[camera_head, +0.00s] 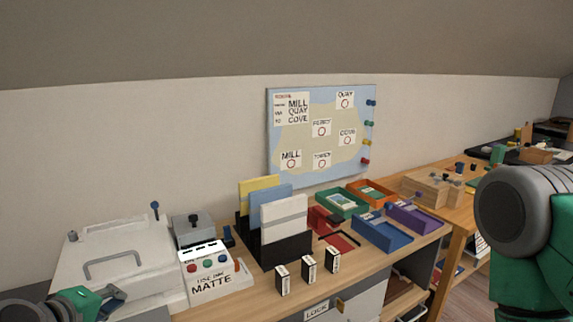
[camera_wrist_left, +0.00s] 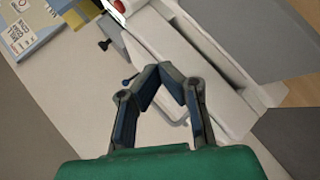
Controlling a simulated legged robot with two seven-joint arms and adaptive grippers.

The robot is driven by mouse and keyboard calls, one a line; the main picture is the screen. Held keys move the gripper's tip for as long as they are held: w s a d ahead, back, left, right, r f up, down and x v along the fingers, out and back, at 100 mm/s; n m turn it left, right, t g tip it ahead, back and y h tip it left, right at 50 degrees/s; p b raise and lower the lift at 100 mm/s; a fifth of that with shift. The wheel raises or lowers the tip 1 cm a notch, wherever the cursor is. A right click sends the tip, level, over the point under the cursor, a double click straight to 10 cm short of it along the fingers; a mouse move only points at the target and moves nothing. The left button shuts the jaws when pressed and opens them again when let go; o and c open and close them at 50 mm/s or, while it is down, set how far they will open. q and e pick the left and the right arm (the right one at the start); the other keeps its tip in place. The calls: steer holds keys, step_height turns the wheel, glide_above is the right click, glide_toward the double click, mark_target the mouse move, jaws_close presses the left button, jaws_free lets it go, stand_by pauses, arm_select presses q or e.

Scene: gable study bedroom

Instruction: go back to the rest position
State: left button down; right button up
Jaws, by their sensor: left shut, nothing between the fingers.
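My left gripper (camera_head: 112,293) is low at the left edge of the head view, in front of the white box with a grey handle (camera_head: 112,265). In the left wrist view the fingertips of my left gripper (camera_wrist_left: 164,72) meet, and nothing is seen between them. The white box also shows beyond the fingers in the left wrist view (camera_wrist_left: 190,70). One of my arm's grey and green links fills the right side of the head view; my right gripper is not in view.
A wooden desk (camera_head: 262,292) holds a MATTE button panel (camera_head: 212,268), a black file rack (camera_head: 283,252), three small labelled boxes (camera_head: 308,268) and coloured trays including a blue one (camera_head: 382,236). A map board (camera_head: 325,135) is on the wall. Another wooden table (camera_head: 460,212) stands right.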

arm_select(q)
steer(key=s+d+f+m+g, duration=0.2)
steer(key=s+f+m+g, duration=0.1)
steer(key=s+f, duration=0.35)
steer(key=s+d+f+m+g, duration=0.3)
steer(key=s+f, duration=0.2)
steer(key=f, duration=0.2)
steer(key=s+f+m+g, duration=0.3)
steer(key=s+f, duration=0.2)
steer(key=s, duration=0.4)
steer(key=s+f+m+g, duration=0.3)
steer(key=s+f+m, duration=0.1)
steer(key=s, duration=0.5)
step_height(320, 180, down, 10)
steer(key=w+d+t+y+b, duration=0.1)
steer(key=w+b, duration=0.1)
steer(key=b, duration=0.8)
steer(key=shift+w+d+m, duration=0.25)
steer(key=shift+m, duration=0.15)
steer(key=shift+r, duration=0.15)
steer(key=shift+w, duration=0.1)
